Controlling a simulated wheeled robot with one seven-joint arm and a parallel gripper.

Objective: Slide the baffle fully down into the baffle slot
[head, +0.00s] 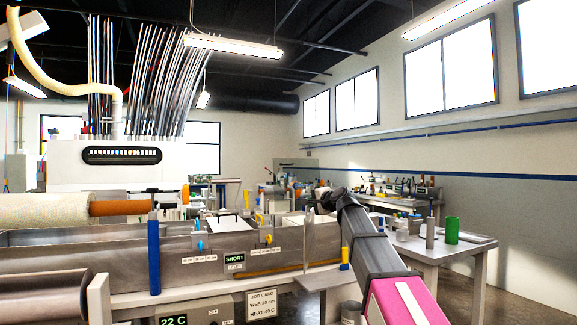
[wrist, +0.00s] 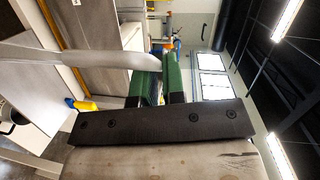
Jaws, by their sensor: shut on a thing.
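The baffle is a thin pale grey plate. In the head view the baffle (head: 306,245) hangs upright, nearly edge-on, in front of the bath's right part. My gripper (head: 322,194) is at its top end. In the wrist view my gripper's green fingers (wrist: 157,76) are shut on one end of the baffle (wrist: 70,49), which stretches away to the left of that picture. The steel resin bath (head: 190,268) runs across the lower left of the head view. I cannot pick out the baffle slot, nor see any contact between baffle and bath.
A small grey shelf (head: 322,279) juts out near the baffle's lower end. A side table (head: 445,247) with a green cylinder (head: 452,230) is at right.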

